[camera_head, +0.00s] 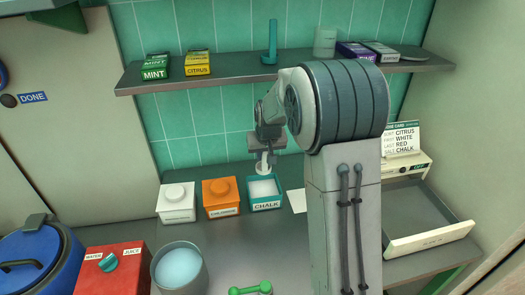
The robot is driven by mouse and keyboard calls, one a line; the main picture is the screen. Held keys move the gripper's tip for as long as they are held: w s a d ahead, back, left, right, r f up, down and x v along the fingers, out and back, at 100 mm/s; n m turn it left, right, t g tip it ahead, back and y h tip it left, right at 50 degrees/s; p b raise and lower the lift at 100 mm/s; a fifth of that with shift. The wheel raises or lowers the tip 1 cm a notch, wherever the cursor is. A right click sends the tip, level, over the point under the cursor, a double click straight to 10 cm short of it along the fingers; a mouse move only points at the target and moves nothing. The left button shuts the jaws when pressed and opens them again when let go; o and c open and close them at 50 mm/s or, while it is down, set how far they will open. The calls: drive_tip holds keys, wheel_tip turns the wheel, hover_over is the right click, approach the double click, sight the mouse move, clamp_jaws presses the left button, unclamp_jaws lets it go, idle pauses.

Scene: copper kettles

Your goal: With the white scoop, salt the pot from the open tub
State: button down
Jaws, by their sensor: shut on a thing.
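My gripper (264,150) points down over the back of the counter, shut on the white scoop (263,165). The scoop hangs upright at the back of the open teal tub (265,206), which is labelled CHALK and holds white grains. I cannot tell whether the scoop's lower end touches the grains or is just above them. The grey pot (183,289) stands at the front left of the counter with pale blue liquid in it, well away from the gripper.
A lidded white tub (177,203) and a lidded orange tub (220,198) stand left of the open one. A red dispenser (113,275) is beside the pot. A shelf (215,78) with boxes runs above. A card (403,139) lists CHALK for salt. My arm hides the counter's right part.

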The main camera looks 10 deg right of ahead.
sight(265, 163)
wheel_tip(265, 163, down, 4)
drive_tip(key=shift+f+b, duration=0.1)
drive_tip(key=shift+b, duration=0.95)
wheel_tip(265, 163, down, 4)
drive_tip(key=b, duration=0.3)
drive_tip(key=shift+f+b, duration=0.6)
drive_tip(key=shift+b, duration=0.15)
drive_tip(key=shift+r, duration=0.1)
drive_tip(key=shift+r+p, duration=1.6)
drive_tip(key=shift+r, duration=1.1)
